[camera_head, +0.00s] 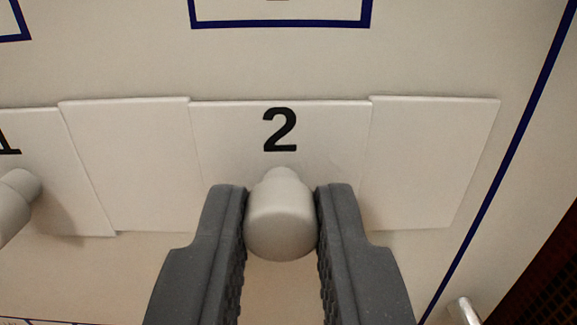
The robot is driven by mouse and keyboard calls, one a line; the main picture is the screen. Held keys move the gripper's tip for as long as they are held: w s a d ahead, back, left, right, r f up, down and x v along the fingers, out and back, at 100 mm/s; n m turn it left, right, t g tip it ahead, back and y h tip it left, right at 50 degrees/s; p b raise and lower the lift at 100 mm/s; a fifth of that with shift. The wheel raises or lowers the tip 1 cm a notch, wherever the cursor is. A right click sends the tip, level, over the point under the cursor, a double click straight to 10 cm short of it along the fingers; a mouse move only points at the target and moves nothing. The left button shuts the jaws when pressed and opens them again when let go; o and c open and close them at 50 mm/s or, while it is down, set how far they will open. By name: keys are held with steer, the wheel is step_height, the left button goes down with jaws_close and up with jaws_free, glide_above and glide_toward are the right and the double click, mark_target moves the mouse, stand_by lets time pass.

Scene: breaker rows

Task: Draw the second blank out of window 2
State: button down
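A white plate marked with a black 2 (335,145) sits in a row of white plates on the pale panel. A grey rounded knob (281,215) stands out from its lower middle. My gripper (281,200) has its two dark fingers on either side of this knob, with both inner faces against it and no gap showing. Plain white plates adjoin it on the left (130,150) and on the right (430,160), with slightly stepped edges. Which of these is the second blank I cannot tell. The lower part of the plates is partly hidden behind my fingers.
Another plate (35,140) with a partly cut-off black number and a grey knob (18,200) is at the left edge. Blue outlines (280,24) mark the panel above. A blue line (500,170) runs down the right, with a shiny metal part (463,311) at the lower right.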

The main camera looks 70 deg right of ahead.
mark_target(279, 238)
steer(key=shift+r+p, duration=0.1)
steer(key=shift+p, duration=0.25)
steer(key=shift+a, duration=0.15)
stand_by(0.3)
steer(key=shift+v, duration=0.85)
steer(key=shift+s+a+p, duration=0.3)
steer(key=shift+a+p, duration=0.1)
steer(key=shift+a, duration=0.25)
steer(key=v, duration=0.7)
